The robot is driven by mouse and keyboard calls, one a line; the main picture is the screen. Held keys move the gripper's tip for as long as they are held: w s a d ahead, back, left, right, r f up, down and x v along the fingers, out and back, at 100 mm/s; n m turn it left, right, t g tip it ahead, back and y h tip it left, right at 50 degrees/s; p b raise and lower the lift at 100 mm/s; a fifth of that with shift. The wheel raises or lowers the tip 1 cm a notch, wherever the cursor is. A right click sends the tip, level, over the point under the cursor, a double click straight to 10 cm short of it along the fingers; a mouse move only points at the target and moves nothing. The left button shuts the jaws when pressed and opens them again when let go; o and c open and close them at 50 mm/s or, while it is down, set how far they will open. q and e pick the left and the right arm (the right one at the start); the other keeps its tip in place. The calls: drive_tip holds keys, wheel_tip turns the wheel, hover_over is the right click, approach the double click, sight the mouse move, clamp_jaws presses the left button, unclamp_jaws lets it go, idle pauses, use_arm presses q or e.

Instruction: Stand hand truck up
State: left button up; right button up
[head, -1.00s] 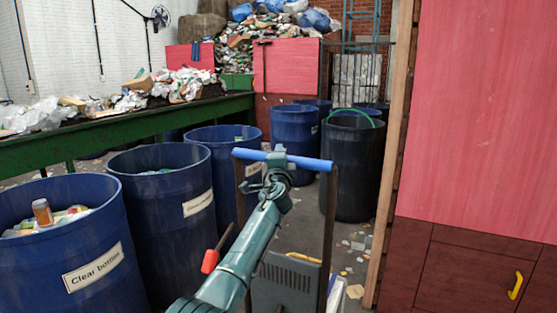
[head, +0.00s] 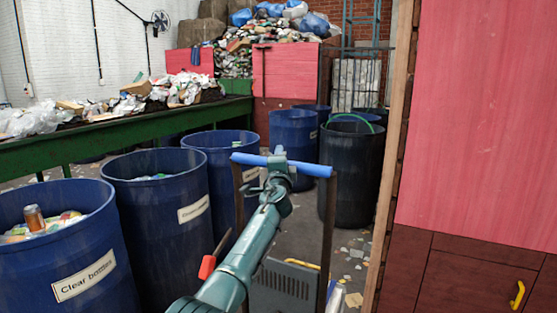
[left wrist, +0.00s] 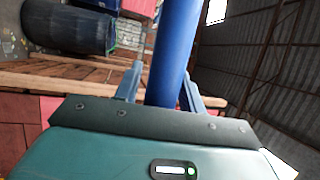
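The hand truck stands in front of me in the head view. Its blue handle bar (head: 310,168) runs across the top of two dark uprights. A grey panel (head: 285,286) shows low between the uprights. My left gripper (head: 278,163) is at the middle of the handle bar. In the left wrist view, the handle bar (left wrist: 172,50) passes between the two fingers (left wrist: 162,82), which are close in on it and look shut on it. The hand truck's lower end is cut off by the head view's bottom edge. My right gripper is not in view.
Several blue bins (head: 62,250) line the left, beside a green-framed belt (head: 120,134) with waste. A dark bin (head: 352,180) stands beyond the handle. A red panel and cabinet (head: 470,110) close off the right. Litter lies on the narrow floor strip (head: 345,260).

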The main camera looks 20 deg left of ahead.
use_arm(q)
drive_tip(key=shift+o, duration=0.8)
drive_tip(key=shift+w+d+f, duration=0.1)
drive_tip(key=shift+d+f, duration=0.05)
drive_tip(key=shift+f, duration=0.15)
drive_tip(key=shift+f, duration=0.1)
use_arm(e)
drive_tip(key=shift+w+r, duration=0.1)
use_arm(q)
drive_tip(key=p+v, duration=0.2)
drive_tip(key=v, duration=1.1)
drive_tip(key=shift+r, duration=0.4)
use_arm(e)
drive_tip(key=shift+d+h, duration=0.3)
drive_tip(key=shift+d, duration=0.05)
